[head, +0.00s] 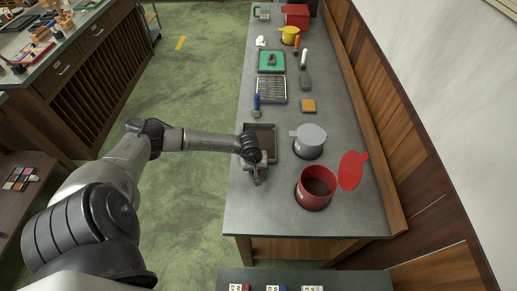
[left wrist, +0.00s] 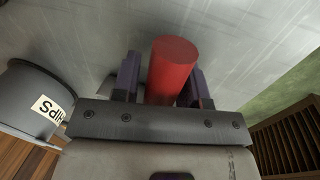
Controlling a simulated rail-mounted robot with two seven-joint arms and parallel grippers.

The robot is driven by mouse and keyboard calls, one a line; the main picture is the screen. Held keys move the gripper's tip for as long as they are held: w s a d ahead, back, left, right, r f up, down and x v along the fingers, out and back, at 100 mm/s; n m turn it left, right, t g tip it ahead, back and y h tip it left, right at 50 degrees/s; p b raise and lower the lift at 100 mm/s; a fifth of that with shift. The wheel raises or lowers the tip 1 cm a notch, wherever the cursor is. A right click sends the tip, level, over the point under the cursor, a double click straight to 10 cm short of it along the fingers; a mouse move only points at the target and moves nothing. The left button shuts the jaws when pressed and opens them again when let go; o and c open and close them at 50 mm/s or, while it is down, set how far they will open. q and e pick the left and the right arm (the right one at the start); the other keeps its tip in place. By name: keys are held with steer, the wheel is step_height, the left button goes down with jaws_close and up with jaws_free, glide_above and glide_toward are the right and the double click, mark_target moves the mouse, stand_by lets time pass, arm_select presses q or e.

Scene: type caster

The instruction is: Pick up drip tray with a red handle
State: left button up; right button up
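The drip tray (head: 264,130) is a dark, shallow tray lying on the grey bench top in the head view. Its near end is hidden under my left gripper (head: 258,178), which points down there. In the left wrist view the red handle (left wrist: 172,68), a thick red cylinder, stands between the two fingers of my left gripper (left wrist: 163,82). A gap shows between the handle and the left finger; the right finger is partly behind the handle. The fingers are apart and I see no clear grip. My right gripper is not in view.
Right of the tray stand a grey lidded pot (head: 310,142) and a red pot (head: 316,186) with its red lid (head: 352,170) open. A blue-handled brush (head: 256,106), an orange block (head: 308,106) and a slotted tray (head: 272,90) lie beyond. The bench's near left corner is clear.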

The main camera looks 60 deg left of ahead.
arm_select(q)
steer(key=c, duration=0.7)
jaws_close()
